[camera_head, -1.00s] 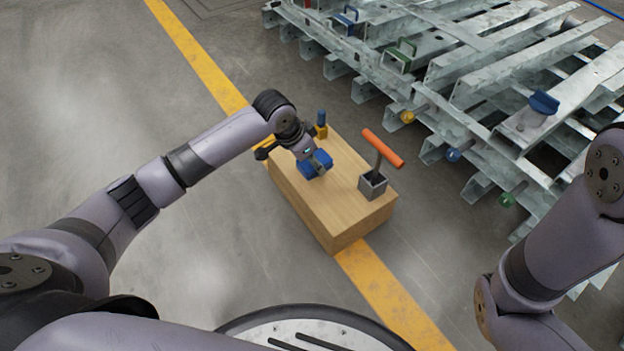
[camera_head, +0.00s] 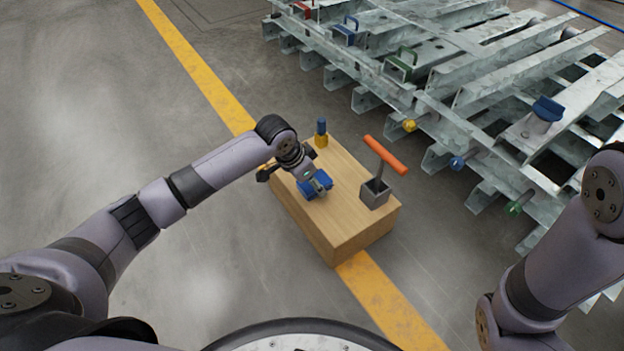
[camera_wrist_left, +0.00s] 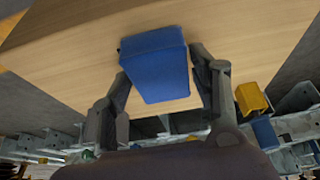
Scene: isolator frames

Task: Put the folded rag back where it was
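The folded rag (camera_head: 307,191) is a blue, block-like bundle over the pale wooden box top. In the left wrist view the rag (camera_wrist_left: 157,65) sits between the two fingers of my left gripper (camera_wrist_left: 163,75), one finger along each side. My left gripper (camera_head: 318,183) is shut on it; the fingers partly hide it in the head view. I cannot tell whether the rag touches the wood or hangs just above it. My right gripper is out of view; only the right arm shows at the right edge.
On the wooden box (camera_head: 345,222) stand a grey square holder (camera_head: 375,194) with an orange-handled tool (camera_head: 385,155) and a blue-and-yellow item (camera_head: 321,134). Galvanised steel frames (camera_head: 450,95) fill the upper right. Open floor with a yellow line (camera_head: 195,75) lies left.

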